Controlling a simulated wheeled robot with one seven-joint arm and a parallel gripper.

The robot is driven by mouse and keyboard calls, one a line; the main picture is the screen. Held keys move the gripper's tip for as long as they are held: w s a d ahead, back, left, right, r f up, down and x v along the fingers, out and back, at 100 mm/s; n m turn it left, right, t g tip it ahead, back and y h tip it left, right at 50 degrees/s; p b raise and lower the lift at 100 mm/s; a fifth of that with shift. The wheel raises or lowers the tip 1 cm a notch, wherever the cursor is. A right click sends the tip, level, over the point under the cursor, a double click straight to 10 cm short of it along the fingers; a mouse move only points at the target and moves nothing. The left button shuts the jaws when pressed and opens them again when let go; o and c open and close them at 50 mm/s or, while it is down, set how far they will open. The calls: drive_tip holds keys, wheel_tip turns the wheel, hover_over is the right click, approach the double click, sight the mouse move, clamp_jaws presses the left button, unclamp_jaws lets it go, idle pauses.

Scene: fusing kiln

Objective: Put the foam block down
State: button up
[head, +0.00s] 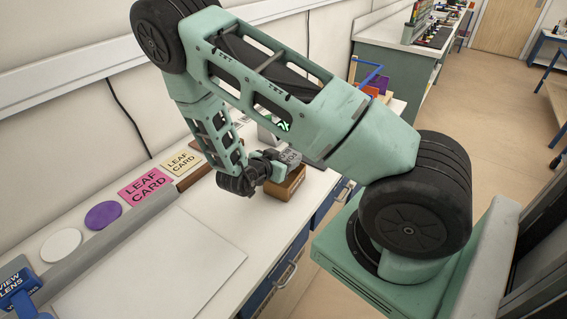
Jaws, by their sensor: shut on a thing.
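My gripper (266,166) is small in the head view, at the end of my arm, low over the white bench. It is shut on a small grey block with faint marks (289,157), which appears to be the foam block. The fingertips are partly hidden and too small to make out. A brown box (288,186) stands on the bench near its front edge, just below the grey block. I cannot tell whether the block touches the box or is held above it.
The white bench (212,205) has free room left of the box. Two leaf cards, pink (146,185) and yellow (182,161), a purple disc (103,215) and a white disc (61,245) lie along the back. A white board (150,270) lies in front.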

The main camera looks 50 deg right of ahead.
drive_tip(key=shift+f, duration=0.9)
drive_tip(key=shift+f, duration=0.1)
drive_tip(key=shift+f+b, duration=0.45)
drive_tip(key=shift+f, duration=0.1)
drive_tip(key=o, duration=0.9)
drive_tip(key=shift+r, duration=0.1)
